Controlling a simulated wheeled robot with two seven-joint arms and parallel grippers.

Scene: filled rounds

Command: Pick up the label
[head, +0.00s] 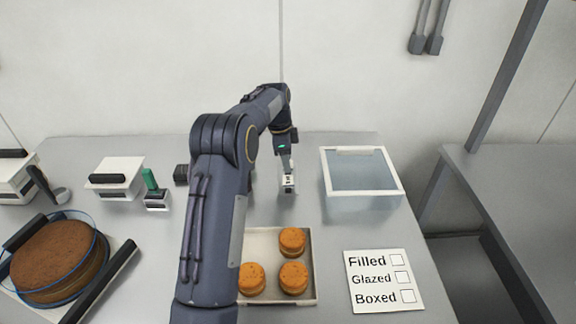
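A small white piece with dark marks, which looks like the label (289,184), shows at the tip of my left gripper (288,172), just above or on the table. My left arm reaches in from the front and bends down at the back of the table, with the gripper pointing downward. The fingers are small and partly merge with the white piece, so I cannot tell whether they are closed on it. My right gripper is out of view.
A tray (311,275) holds round orange-brown pastries, partly hidden by my arm. A clear box with white rim (360,151) stands right. A checklist card (383,282) lies at front right. A cake (57,262), a green-handled stamp (151,182) and white containers (116,172) stand left.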

